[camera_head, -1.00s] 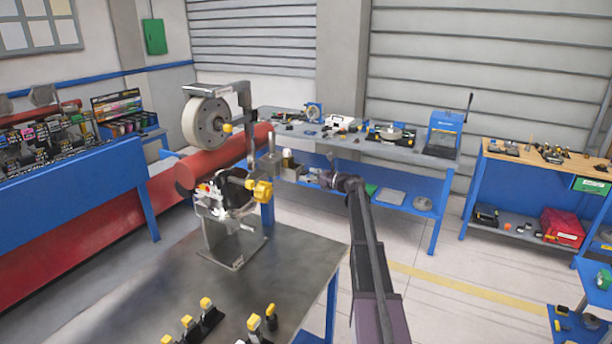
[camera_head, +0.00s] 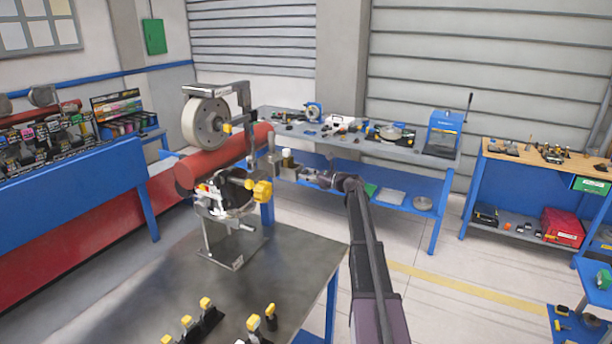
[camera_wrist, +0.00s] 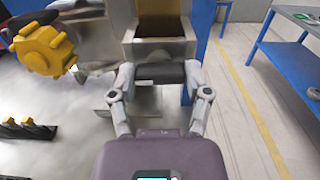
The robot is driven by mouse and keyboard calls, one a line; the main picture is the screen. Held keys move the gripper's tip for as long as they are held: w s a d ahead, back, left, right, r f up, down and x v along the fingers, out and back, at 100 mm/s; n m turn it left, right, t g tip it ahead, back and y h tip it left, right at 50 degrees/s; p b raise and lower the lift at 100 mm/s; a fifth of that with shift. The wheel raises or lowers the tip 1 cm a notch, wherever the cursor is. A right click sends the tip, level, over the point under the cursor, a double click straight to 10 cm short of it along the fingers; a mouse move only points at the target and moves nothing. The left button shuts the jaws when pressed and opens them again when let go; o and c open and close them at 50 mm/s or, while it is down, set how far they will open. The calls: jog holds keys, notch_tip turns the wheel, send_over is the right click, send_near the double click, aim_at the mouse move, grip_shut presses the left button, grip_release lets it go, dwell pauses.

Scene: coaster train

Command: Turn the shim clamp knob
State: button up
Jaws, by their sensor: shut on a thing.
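The yellow lobed knob (camera_head: 263,191) is on the right side of the metal clamp fixture (camera_head: 222,205) on the near table. It also shows at the upper left of the wrist view (camera_wrist: 45,49). My gripper (camera_wrist: 159,73) is beside the knob, to its right and apart from it in the wrist view. What this block belongs to is unclear. In the head view, my gripper (camera_head: 282,168) is small and partly hidden among grey parts.
A large grey wheel (camera_head: 206,124) on a bracket stands above the fixture. Several yellow-topped clamps (camera_head: 206,304) stand at the near table's front. A red roll (camera_head: 222,160) lies behind. Open floor (camera_head: 430,310) is to the right.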

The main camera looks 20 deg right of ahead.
jog(key=shift+n, duration=0.3)
jog(key=n, duration=0.4)
jog(key=shift+a, duration=0.1)
jog(key=n, duration=0.4)
jog(key=shift+n, duration=0.4)
jog(key=n, duration=0.8)
jog(key=shift+n, duration=0.3)
jog(key=shift+f, duration=0.1)
jog(key=o, duration=1.2)
jog(key=shift+c, duration=0.2)
